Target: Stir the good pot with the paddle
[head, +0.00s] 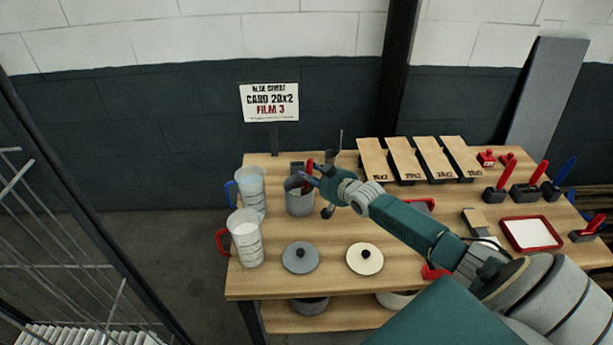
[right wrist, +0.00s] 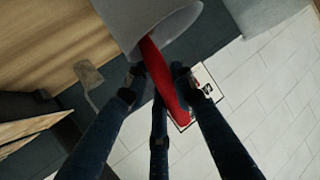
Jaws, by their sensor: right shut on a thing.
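A grey pot (head: 299,203) stands open at the back left of the table. It also shows at the top of the right wrist view (right wrist: 160,18). The paddle has a red handle (right wrist: 163,85); its lower end goes into the pot mouth and is hidden inside. The handle also shows in the head view (head: 309,166). My right gripper (right wrist: 155,75) is shut on the red handle, just outside the pot's rim. In the head view it (head: 316,178) is at the pot's right side. I cannot tell whether the paddle touches the pot wall. My left gripper is not in view.
A blue-handled jug (head: 251,190) and a red-handled jug (head: 246,240) stand left of the pot. A grey lid (head: 300,261) and a cream lid (head: 364,262) lie in front. Several boards (head: 408,160), red-handled tools and a red-rimmed tray (head: 531,248) are right. A sign (head: 269,102) stands behind.

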